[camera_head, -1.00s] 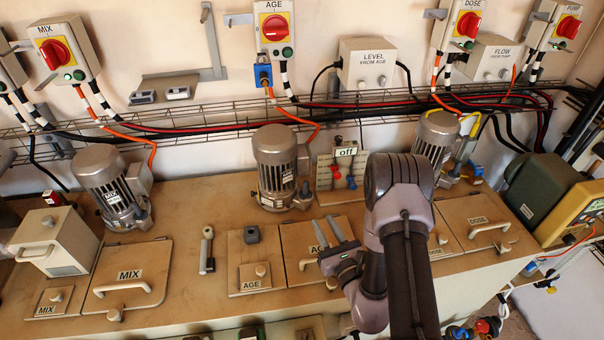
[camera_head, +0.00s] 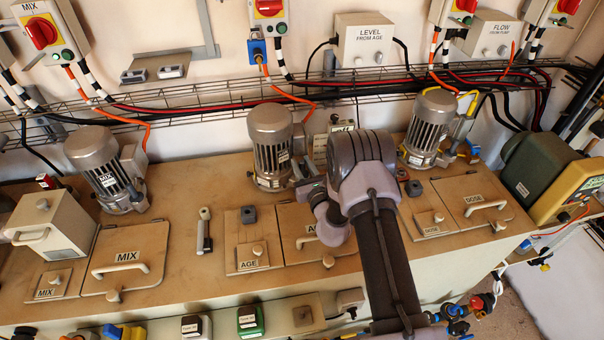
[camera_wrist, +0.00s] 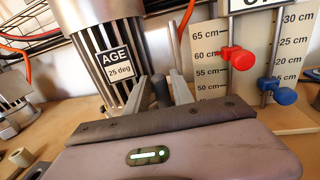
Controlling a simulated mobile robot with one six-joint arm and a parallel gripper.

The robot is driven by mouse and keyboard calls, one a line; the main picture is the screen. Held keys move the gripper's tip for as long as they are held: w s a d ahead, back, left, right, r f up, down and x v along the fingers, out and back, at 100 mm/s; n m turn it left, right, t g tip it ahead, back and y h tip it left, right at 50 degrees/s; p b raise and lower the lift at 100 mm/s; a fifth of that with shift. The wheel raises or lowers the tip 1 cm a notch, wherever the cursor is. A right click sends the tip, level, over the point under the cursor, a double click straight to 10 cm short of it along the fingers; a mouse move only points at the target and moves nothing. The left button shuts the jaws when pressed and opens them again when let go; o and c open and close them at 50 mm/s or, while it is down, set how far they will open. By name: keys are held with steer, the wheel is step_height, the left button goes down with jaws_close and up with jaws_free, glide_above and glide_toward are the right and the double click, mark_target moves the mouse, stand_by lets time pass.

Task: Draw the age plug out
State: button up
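In the wrist view, a dark upright peg (camera_wrist: 160,92) stands between my two fingers, in front of the AGE motor (camera_wrist: 96,50); it may be the age plug, but it carries no readable name. My gripper (camera_wrist: 161,86) is open, with a finger on each side of the peg; I cannot tell whether they touch it. In the head view my gripper (camera_head: 305,172) is beside the lower right of the AGE motor (camera_head: 270,145), and my arm hides the peg's surroundings.
In the wrist view, a level board with a red slider (camera_wrist: 238,57) and a blue slider (camera_wrist: 279,92) stands close to the right. The AGE hatch (camera_head: 252,258) and MIX lid (camera_head: 127,268) lie on the bench. Cables run along the wire tray behind.

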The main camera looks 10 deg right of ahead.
jaws_close()
